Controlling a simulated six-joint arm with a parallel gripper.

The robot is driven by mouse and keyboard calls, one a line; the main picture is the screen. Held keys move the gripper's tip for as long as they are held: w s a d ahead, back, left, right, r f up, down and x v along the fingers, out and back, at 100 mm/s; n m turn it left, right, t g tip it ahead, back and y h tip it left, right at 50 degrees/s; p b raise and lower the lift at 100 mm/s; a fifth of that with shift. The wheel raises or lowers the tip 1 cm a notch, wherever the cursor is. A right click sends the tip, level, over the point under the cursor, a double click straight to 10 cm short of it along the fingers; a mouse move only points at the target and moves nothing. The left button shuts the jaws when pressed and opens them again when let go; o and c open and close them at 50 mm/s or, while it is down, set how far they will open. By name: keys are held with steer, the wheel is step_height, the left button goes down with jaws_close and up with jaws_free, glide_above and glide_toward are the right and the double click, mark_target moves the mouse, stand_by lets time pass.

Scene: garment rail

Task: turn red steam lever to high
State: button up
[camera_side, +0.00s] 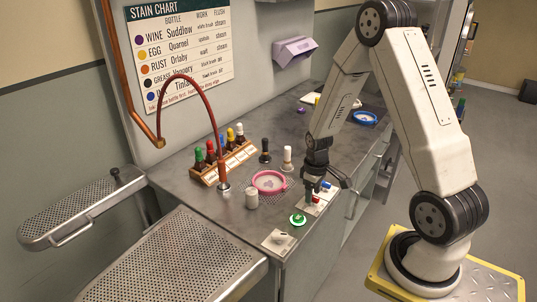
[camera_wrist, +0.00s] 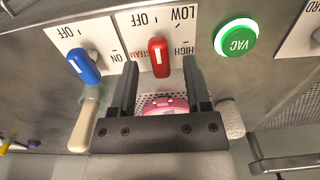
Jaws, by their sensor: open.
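The red steam lever (camera_wrist: 159,57) sits on a white plate (camera_wrist: 136,45) marked OFF, LOW and HIGH. It stands upright in the wrist view; I cannot tell exactly which mark it points at. My gripper (camera_wrist: 162,72) is open, with one finger on each side of the lever's lower end and gaps on both sides. In the side view, my gripper (camera_side: 311,203) points down at the counter's front edge, beside the small red lever (camera_side: 317,199), which it partly hides.
A blue OFF/ON lever (camera_wrist: 83,66) is left of the red one, and a green VAC button (camera_wrist: 236,38) is right. A pink ring (camera_side: 269,181), a grey cylinder (camera_side: 252,199) and a bottle rack (camera_side: 222,167) stand on the counter. A red hose (camera_side: 211,110) arches behind.

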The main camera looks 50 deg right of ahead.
steer(key=shift+f, duration=0.5)
steer(key=shift+c, duration=0.2)
jaws_close()
